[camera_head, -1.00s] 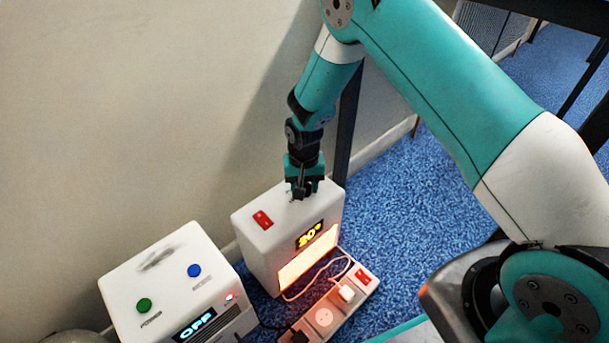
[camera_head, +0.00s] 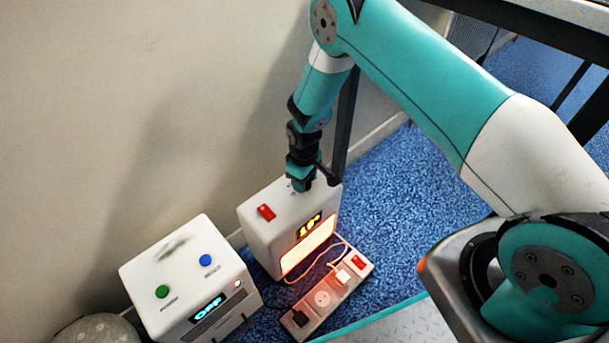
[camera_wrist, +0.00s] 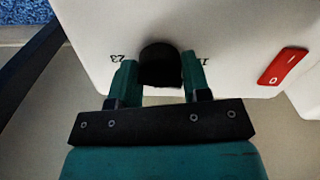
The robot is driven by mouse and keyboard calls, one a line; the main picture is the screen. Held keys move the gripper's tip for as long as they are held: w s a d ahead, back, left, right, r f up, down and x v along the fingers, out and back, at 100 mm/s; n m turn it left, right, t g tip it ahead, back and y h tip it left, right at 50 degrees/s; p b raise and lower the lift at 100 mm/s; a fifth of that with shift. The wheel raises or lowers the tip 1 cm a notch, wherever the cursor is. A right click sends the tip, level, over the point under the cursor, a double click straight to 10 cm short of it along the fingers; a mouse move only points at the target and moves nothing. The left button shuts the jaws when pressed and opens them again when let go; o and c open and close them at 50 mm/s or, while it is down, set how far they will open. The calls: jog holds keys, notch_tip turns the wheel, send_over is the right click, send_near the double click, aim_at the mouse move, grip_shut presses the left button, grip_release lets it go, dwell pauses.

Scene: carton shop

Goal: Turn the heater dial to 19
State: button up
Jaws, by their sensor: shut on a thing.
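The white heater (camera_head: 268,238) stands on the floor by the wall, with its orange panel glowing. Its small display (camera_head: 309,225) shows a number starting with 1; the second digit is too blurred to read. My gripper (camera_head: 301,184) reaches down onto the heater's top and hides the dial in the head view. In the wrist view, the black dial (camera_wrist: 160,65) sits between the two green fingers of my gripper (camera_wrist: 159,72), which are shut on it. Partly covered printed numbers show on both sides of the dial, one reading 23.
A red switch (camera_head: 266,212) is on the heater's top. A white box (camera_head: 180,262) with green and blue buttons and a lit display stands to the left. A power strip (camera_head: 325,302) with plugs and a cable lies in front. Blue carpet is open to the right.

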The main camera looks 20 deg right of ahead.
jog(key=shift+n+p, duration=0.3)
jog(key=shift+n, duration=0.5)
jog(key=shift+w, duration=0.1)
jog(key=o, duration=0.9)
jog(key=shift+r, duration=0.1)
notch_tip(320, 180, up, 17)
jog(key=p, duration=0.5)
jog(key=shift+r, duration=0.15)
